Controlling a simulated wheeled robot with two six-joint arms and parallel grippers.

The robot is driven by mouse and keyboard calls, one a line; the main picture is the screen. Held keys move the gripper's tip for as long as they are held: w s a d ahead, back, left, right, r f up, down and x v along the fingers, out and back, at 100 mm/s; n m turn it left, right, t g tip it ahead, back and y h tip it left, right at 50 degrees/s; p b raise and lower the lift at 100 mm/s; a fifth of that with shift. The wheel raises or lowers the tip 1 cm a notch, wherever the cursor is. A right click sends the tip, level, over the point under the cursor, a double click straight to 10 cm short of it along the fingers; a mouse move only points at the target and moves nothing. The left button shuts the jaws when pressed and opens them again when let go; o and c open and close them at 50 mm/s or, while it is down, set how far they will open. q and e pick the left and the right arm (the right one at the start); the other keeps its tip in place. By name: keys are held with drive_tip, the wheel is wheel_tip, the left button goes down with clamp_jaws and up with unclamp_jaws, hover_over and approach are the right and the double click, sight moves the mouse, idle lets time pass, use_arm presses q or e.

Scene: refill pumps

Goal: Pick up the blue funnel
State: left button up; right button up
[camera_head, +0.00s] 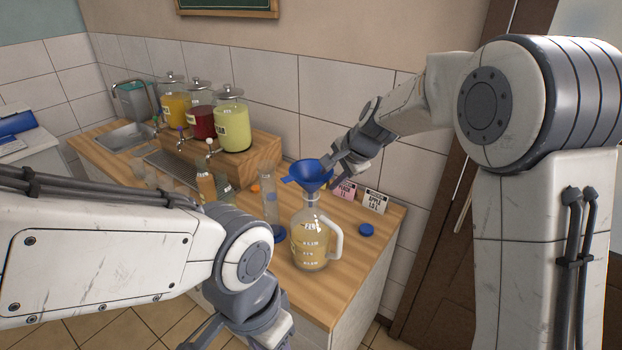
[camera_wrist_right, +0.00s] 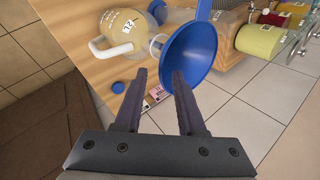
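The blue funnel (camera_head: 312,172) sits in the neck of a clear jug (camera_head: 310,240) with a white handle, partly filled with yellowish liquid. In the right wrist view the funnel's wide rim (camera_wrist_right: 190,52) faces my gripper, with the jug (camera_wrist_right: 122,32) behind and to the left. My right gripper (camera_head: 332,166) is beside the funnel's rim, at its right in the head view. In the wrist view its two fingers (camera_wrist_right: 160,75) are apart, with the rim just beyond the tips; whether they touch is unclear. My left arm crosses the lower left; its fingertips are not visible.
Glass dispensers of orange, red and yellow-green liquid (camera_head: 233,125) stand on a wooden riser at the back. A tall clear cylinder (camera_head: 270,199) stands left of the jug. A sink (camera_head: 124,136) is far left.

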sight(326, 181)
drive_tip(key=x, duration=0.3)
drive_tip(key=shift+w+a+f+p, duration=0.1)
drive_tip(key=shift+w+a+p, duration=0.1)
drive_tip(key=shift+p, duration=0.15)
drive_tip(key=shift+s, duration=0.1)
clamp_jaws()
idle(1.0)
